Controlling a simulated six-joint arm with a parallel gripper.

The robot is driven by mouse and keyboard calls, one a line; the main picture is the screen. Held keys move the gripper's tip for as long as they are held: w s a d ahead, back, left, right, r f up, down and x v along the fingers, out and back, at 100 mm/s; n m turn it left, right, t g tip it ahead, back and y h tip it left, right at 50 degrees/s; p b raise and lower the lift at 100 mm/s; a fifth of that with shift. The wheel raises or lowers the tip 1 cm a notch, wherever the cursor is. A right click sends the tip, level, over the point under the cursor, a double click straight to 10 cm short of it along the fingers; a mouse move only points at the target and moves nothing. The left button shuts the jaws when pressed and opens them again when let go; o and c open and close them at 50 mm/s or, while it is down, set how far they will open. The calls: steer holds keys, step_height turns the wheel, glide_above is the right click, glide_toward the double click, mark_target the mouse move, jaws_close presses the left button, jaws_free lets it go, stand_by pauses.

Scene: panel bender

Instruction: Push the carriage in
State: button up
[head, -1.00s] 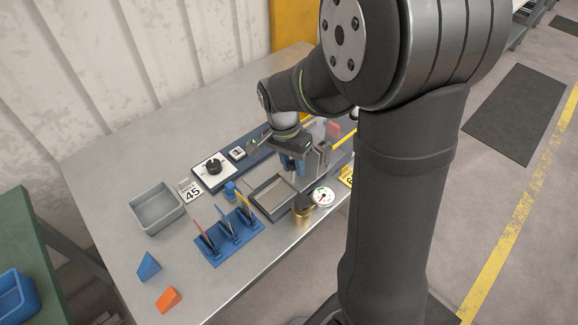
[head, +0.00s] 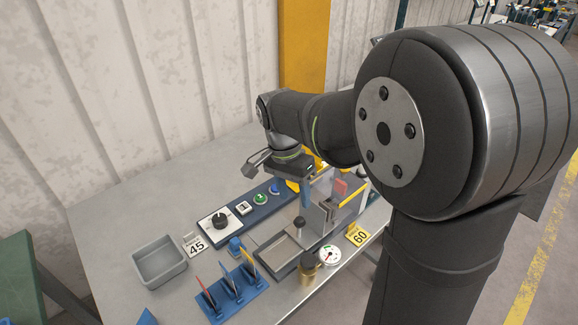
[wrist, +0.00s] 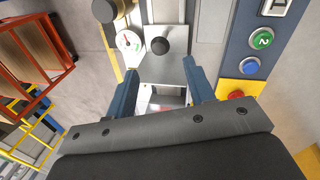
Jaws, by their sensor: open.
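The carriage is a grey metal plate (wrist: 178,72) with a black ball knob (wrist: 160,46) on it. In the head view its knob (head: 299,222) stands at the far end of a shallow metal slide bed (head: 277,252), in front of the bender's upright. My gripper (wrist: 161,76) is open, with one blue finger on each side of the plate and the knob beyond the fingertips. In the head view my gripper (head: 306,200) points down behind the knob. I cannot tell whether the fingers touch the plate.
A control strip has a black dial (head: 221,221), a green button (head: 261,198) and a blue button; a red button (wrist: 236,96) on yellow shows in the wrist view. A gauge (head: 328,256), a brass cylinder (head: 308,268), a blue rack (head: 232,296) and a grey bin (head: 159,261) stand nearby.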

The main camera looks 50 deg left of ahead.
step_height(320, 180, up, 8)
steer(key=a, duration=0.1)
steer(key=shift+s+a, duration=0.15)
steer(key=shift+a, duration=0.1)
steer(key=shift+f, duration=0.15)
